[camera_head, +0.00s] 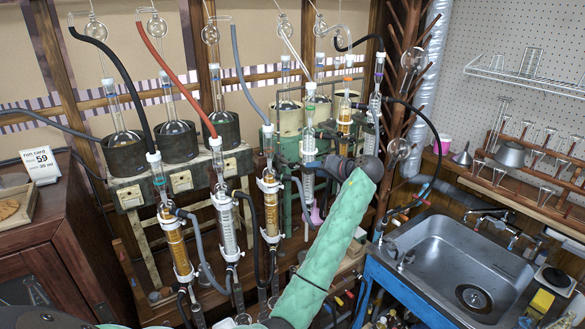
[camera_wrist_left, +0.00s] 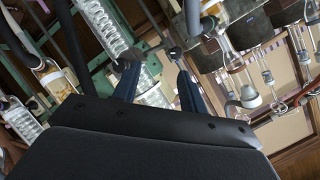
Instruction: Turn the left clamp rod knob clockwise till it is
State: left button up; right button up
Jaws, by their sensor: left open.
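My left arm in its green sleeve reaches up through the middle of the head view, and my left gripper (camera_head: 325,163) is at the rig, partly hidden among glassware and clamps. In the left wrist view my left gripper (camera_wrist_left: 150,60) is open, its two dark fingers apart and pointing at the rig. A coiled glass condenser (camera_wrist_left: 107,28) runs behind and between the fingers. A thin dark clamp rod (camera_wrist_left: 153,48) appears between the fingertips; I cannot tell which knob it belongs to, or whether either finger touches it. My right gripper is not in view.
Condensers with amber (camera_head: 174,245) and clear (camera_head: 226,222) contents stand left of my arm, with hoses around them. Heating mantles (camera_head: 178,142) stand behind. A steel sink (camera_head: 455,262) is at the right, and a wooden cabinet (camera_head: 60,235) at the left. Space around the gripper is tight.

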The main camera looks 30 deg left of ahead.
aim_at(293, 166)
pick_arm(q)
jog(key=shift+n+g+y, duration=0.5)
jog(key=shift+n+y, duration=0.1)
jog(key=a+p, duration=0.1)
jog(key=a, duration=0.1)
jog(key=a+p, duration=0.1)
jog(key=a, duration=0.1)
jog(key=a+p, duration=0.2)
jog(key=shift+s+a+f, duration=0.25)
jog(key=shift+a, duration=0.15)
jog(key=shift+p+x, duration=0.35)
jog(key=shift+x, duration=0.6)
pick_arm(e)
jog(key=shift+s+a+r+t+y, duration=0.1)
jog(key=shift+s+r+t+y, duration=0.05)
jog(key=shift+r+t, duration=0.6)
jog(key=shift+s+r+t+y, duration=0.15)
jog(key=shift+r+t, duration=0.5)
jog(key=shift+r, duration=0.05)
pick_arm(q)
jog(key=shift+f, duration=0.15)
grip_shut()
